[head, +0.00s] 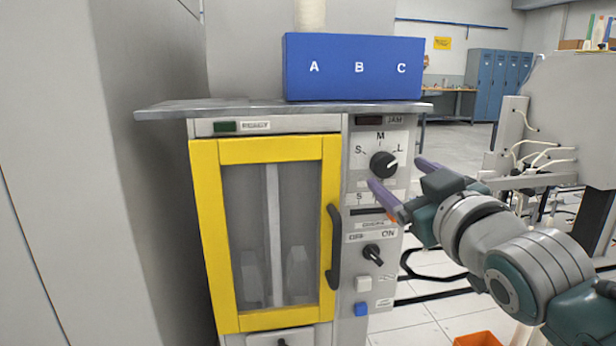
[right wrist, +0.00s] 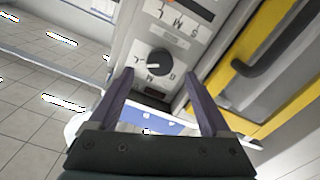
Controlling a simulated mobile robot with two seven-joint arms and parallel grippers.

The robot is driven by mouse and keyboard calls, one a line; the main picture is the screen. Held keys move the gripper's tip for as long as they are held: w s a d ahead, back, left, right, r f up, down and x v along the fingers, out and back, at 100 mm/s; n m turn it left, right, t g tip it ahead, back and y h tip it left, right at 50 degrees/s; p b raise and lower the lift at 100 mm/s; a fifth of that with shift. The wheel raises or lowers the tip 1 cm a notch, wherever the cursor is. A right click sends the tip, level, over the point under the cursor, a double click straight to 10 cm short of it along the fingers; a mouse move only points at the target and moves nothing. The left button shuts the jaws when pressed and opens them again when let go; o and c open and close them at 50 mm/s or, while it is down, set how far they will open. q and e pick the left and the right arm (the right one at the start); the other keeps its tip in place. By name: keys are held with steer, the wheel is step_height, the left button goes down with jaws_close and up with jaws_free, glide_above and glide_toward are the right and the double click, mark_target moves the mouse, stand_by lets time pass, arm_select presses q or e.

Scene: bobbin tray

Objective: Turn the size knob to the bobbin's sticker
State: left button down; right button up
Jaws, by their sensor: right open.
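The size knob (head: 383,164) is a black round knob on the machine's grey panel, with S, M and L around it. Its white mark points up and right, toward L. It also shows in the right wrist view (right wrist: 160,62), turned upside down. My right gripper (head: 408,181) is open and empty in front of the panel. In the right wrist view its purple fingers (right wrist: 157,76) are spread wider than the knob, which appears between their tips; I cannot tell whether they reach around it. A cream cylinder, perhaps the bobbin (head: 310,14), is cut off at the top. No sticker is readable.
A blue box (head: 353,68) marked A, B, C stands on the metal top (head: 240,106). A yellow-framed door (head: 204,235) with a dark handle (head: 334,247) is left of the panel. An OFF/ON switch (head: 373,255) and two buttons are below the knob.

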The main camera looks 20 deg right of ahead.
steer(key=v, duration=0.5)
stand_by(0.3)
steer(key=s+a+r+g+y+p, duration=0.1)
steer(key=s+a+g+p, duration=0.4)
steer(key=s, duration=0.3)
steer(key=s+a+r+g+y+p, duration=0.1)
steer(key=s+a+g+y+p, duration=0.2)
steer(key=s+p, duration=0.4)
steer(key=s+a+r+g+p, duration=0.1)
steer(key=s+a+g+p, duration=0.2)
steer(key=s+g+p, duration=0.45)
step_height(320, 180, up, 36)
steer(key=t+p, duration=0.1)
steer(key=p, duration=3.1)
steer(key=shift+s+f+n+p, duration=0.25)
steer(key=shift+s+n+p, duration=0.05)
steer(key=shift+s+p, duration=0.1)
steer(key=shift+a+t, duration=0.15)
steer(key=shift+t, duration=0.1)
